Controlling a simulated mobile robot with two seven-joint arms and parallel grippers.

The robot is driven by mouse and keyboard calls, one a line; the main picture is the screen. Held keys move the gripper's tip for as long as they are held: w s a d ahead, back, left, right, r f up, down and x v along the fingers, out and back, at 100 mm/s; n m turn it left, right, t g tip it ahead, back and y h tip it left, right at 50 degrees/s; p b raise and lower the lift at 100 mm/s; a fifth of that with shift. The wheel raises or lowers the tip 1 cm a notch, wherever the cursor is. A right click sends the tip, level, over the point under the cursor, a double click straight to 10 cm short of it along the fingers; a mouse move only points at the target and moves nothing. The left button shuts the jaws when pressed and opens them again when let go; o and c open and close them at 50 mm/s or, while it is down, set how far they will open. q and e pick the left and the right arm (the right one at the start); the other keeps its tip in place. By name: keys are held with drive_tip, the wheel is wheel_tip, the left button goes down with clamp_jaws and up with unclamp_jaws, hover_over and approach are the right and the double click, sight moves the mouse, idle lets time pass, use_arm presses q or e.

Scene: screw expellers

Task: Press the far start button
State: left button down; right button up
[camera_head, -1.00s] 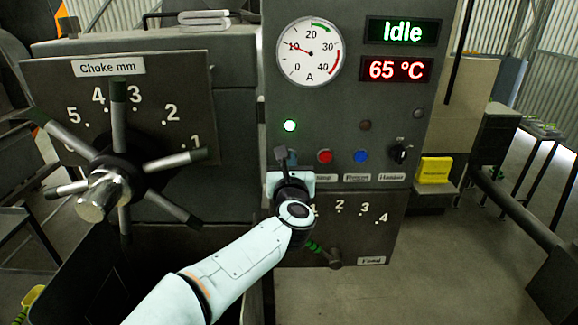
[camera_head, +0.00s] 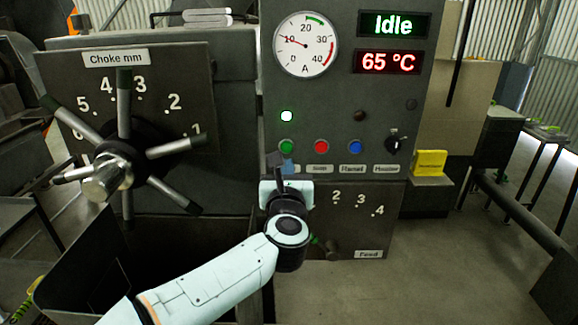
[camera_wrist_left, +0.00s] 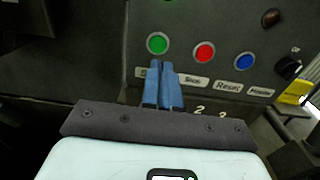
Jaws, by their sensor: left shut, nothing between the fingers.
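The green button (camera_head: 286,146) is the leftmost in the row of buttons on the dark control panel; it also shows in the wrist view (camera_wrist_left: 157,43). The label below it is mostly hidden by my fingers. My left gripper (camera_head: 284,163) is shut and empty, its blue fingertips (camera_wrist_left: 161,66) just below the green button in the picture. I cannot tell how far the tips are from the panel. The display (camera_head: 394,25) reads Idle. My right gripper is not in view.
A red button (camera_head: 321,146) and a blue button (camera_head: 359,146) sit to the right of the green one, then a black heater knob (camera_head: 395,143). A lit lamp (camera_head: 287,116) is above the green button. A spoked choke wheel (camera_head: 115,170) juts out at left.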

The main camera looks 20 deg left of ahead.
use_arm(q)
drive_tip(key=b+v, duration=0.1)
drive_tip(key=v, duration=0.4)
drive_tip(key=shift+s+a, duration=0.15)
idle(0.3)
